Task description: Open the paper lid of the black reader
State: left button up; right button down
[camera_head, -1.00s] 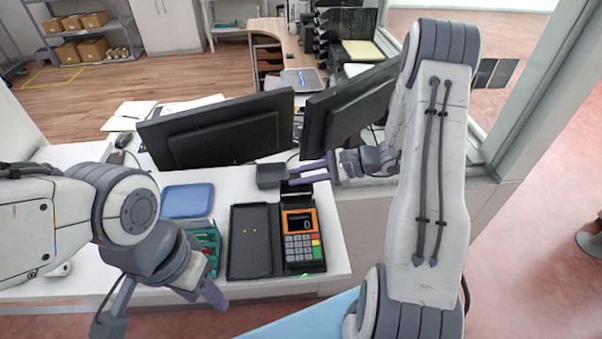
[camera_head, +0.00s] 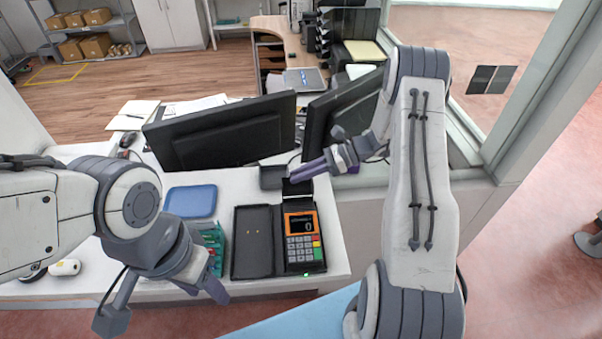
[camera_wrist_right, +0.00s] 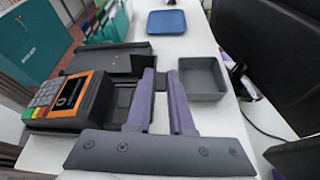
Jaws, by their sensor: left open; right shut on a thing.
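The black reader (camera_head: 303,266) with an orange-framed screen and a keypad lies at the counter's front; it also shows at the left of the right wrist view (camera_wrist_right: 70,98). Its dark paper lid (camera_head: 297,187) stands raised at the reader's far end. My right gripper (camera_head: 293,175) is at that lid, shut on it, though the fingers hide part of the contact. In the right wrist view the fingers (camera_wrist_right: 161,82) have a dark piece between them. My left gripper (camera_head: 165,305) is open and empty at the counter's front edge, left of the reader.
An open black case (camera_head: 252,242) lies left of the reader. A small grey tray (camera_head: 272,178) is close beside my right gripper. A blue tray (camera_head: 191,201) and green boxes (camera_head: 215,240) are further left. Two monitors (camera_head: 220,135) stand behind.

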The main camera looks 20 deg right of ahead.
dwell(0.3)
jog(key=c, duration=0.8)
grip_release()
jog(key=shift+c, duration=0.2)
jog(key=shift+d, duration=0.1)
jog(key=shift+d+r+b, duration=0.1)
jog(key=shift+d+b, duration=0.2)
jog(key=shift+d, duration=0.05)
jog(key=b+v, duration=0.3)
jog(key=v, duration=0.6)
jog(key=shift+d+r, duration=0.2)
jog(key=shift+s+a, duration=0.1)
jog(key=shift+s, duration=0.05)
